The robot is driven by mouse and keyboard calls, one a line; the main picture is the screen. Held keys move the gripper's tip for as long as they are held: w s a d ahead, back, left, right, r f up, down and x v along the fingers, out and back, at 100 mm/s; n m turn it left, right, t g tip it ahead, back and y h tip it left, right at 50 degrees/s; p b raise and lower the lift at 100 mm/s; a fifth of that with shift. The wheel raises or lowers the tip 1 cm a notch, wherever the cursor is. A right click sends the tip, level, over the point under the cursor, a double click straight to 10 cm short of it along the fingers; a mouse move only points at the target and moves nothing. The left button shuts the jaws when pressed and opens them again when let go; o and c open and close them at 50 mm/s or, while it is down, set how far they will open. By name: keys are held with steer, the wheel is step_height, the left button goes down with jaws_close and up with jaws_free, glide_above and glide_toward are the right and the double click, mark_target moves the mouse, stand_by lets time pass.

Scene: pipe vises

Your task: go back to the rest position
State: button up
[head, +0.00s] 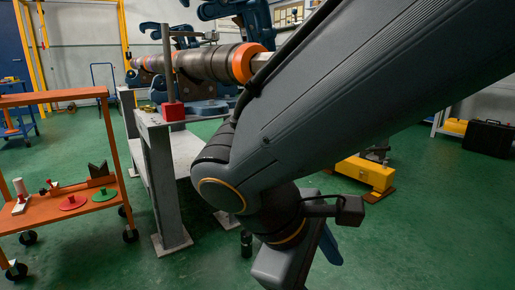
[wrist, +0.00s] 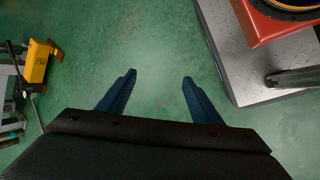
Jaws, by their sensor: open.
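My gripper (wrist: 158,80) is open in the wrist view, with two blue fingers wide apart and nothing between them. It points down over bare green floor (wrist: 155,40). In the head view my arm crosses from the upper right to the lower middle. Its wrist hangs low there, and one blue finger (head: 330,245) shows past it; the rest of the gripper is hidden or cut off.
A grey metal stand (head: 165,190) bears a long pipe (head: 205,62) left of my arm. An orange cart (head: 98,196) with small parts stands at left. A yellow block (head: 366,173) and black case (head: 488,138) are at right. A metal-plate platform (wrist: 238,62) lies right of my fingers.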

steer(key=s+a+r+m+g+y+p, duration=0.1)
steer(key=s+a+m+y+p, duration=0.1)
steer(key=a+m+y, duration=0.3)
steer(key=s+a+r+g+y+p, duration=0.1)
steer(key=s+a+y+p, duration=0.15)
steer(key=a, duration=0.45)
steer(key=d+r+m+h+p, duration=0.1)
steer(key=d+r+m+p, duration=0.2)
steer(key=d+r+p, duration=0.7)
steer(key=d+r+m+h+p, duration=0.1)
steer(key=d+r+m+p, duration=0.2)
steer(key=d+r+p, duration=0.8)
steer(key=shift+s+r+p, duration=0.2)
steer(key=shift+r+p, duration=3.45)
steer(key=shift+p, duration=4.35)
